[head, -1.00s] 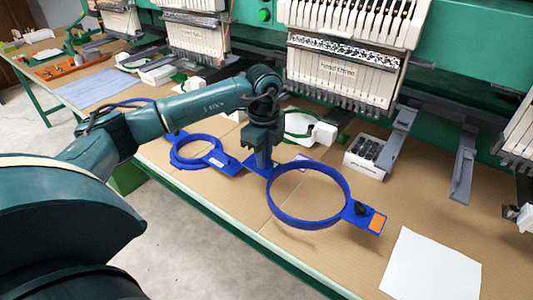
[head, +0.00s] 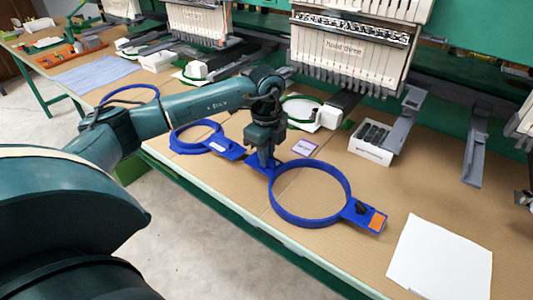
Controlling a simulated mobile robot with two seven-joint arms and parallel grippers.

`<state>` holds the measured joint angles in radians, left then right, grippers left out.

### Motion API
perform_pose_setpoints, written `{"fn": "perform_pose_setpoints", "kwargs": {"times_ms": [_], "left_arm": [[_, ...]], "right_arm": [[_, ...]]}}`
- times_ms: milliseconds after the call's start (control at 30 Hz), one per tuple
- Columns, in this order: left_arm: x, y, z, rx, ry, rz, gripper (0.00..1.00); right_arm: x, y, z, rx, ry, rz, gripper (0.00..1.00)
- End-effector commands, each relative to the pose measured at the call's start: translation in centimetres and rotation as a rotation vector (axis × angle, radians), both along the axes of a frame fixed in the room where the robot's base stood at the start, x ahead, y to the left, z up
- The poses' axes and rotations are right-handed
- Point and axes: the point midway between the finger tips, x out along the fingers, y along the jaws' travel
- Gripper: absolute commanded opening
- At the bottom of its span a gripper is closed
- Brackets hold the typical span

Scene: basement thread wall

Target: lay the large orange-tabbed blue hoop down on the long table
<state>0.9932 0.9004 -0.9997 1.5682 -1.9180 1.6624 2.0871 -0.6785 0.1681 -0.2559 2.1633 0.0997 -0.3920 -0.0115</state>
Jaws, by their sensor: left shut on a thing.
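The large blue hoop (head: 273,212) has an orange tab at its right end and a short blue arm at its left end. My left gripper (head: 265,163) points down and is shut on that left-end arm. The hoop is level, at or just above the brown top of the long table (head: 225,188); I cannot tell whether it touches. My right gripper is not in view.
A smaller blue hoop (head: 176,148) lies left of my gripper, and another blue hoop (head: 128,87) lies farther back. A white sheet (head: 440,262) lies at the right front. A white box (head: 372,143) of dark parts and embroidery machines (head: 345,50) stand behind.

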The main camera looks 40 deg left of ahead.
Motion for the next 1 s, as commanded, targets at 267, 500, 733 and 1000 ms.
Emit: {"fn": "perform_pose_setpoints", "kwargs": {"times_ms": [267, 500, 733, 1000], "left_arm": [[0.0, 0.0, -0.3, -0.001, 0.000, 0.000, 0.13], [0.0, 0.0, -0.3, 0.000, 0.000, 0.000, 0.32], [0.0, 0.0, -0.4, 0.000, 0.001, 0.000, 0.37], [0.1, 0.0, 1.8, 0.000, -0.004, 0.000, 0.37]], "right_arm": [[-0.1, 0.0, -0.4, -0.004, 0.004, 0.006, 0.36], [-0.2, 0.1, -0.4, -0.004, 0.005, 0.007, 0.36], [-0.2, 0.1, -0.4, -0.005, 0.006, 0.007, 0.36], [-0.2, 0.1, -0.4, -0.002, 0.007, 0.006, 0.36]]}}
